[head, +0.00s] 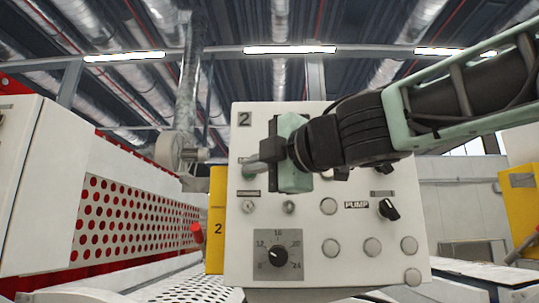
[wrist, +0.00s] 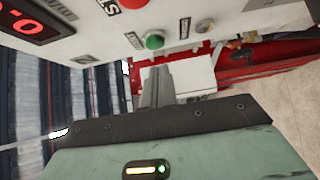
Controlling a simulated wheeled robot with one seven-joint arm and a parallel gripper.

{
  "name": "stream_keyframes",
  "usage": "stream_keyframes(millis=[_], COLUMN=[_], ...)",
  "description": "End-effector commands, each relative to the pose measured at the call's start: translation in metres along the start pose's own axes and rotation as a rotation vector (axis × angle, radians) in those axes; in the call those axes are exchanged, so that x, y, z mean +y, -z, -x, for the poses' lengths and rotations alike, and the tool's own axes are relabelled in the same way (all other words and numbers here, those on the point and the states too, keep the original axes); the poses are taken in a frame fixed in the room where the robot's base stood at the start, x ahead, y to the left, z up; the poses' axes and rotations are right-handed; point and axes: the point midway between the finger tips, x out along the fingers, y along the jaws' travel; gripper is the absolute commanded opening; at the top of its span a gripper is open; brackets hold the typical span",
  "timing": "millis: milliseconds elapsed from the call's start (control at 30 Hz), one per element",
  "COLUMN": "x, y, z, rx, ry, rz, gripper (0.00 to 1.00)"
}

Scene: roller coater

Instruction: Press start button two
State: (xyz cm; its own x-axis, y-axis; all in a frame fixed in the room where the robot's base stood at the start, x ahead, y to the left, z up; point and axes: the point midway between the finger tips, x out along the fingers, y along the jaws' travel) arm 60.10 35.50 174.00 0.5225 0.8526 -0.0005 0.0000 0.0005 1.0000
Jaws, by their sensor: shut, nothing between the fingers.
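The white control panel marked 2 (head: 300,235) stands upright in the middle of the head view. A green button (head: 248,175) on its left side is partly hidden behind my gripper (head: 250,159). In the wrist view, a green button (wrist: 154,41) shows clearly on the white panel, with a small label beside it. My gripper (wrist: 158,72) is shut and empty in the wrist view, with its fingers below the green button in the picture. I cannot tell whether the fingertips touch the panel. My gripper and arm hide much of the panel's upper part.
A dial (head: 278,255), a black PUMP knob (head: 389,209) and several grey buttons are on the lower panel. A white machine with a red perforated guard (head: 130,215) stands left. A red button (wrist: 132,3) and red-digit display (wrist: 32,22) show in the wrist view.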

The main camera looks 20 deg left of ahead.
Motion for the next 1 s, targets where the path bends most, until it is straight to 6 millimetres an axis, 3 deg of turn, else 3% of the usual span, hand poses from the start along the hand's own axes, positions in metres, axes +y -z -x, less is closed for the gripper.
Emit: stream_keyframes(millis=[200, 600, 1000], x=[0.000, 0.000, 0.000], y=[-0.015, -0.017, -0.033], z=[-0.014, -0.016, -0.029], rx=[-0.001, 0.000, -0.007], ry=[0.001, 0.000, 0.000], rz=[0.000, 0.000, -0.001], gripper=[0.00, 0.00, 0.00])
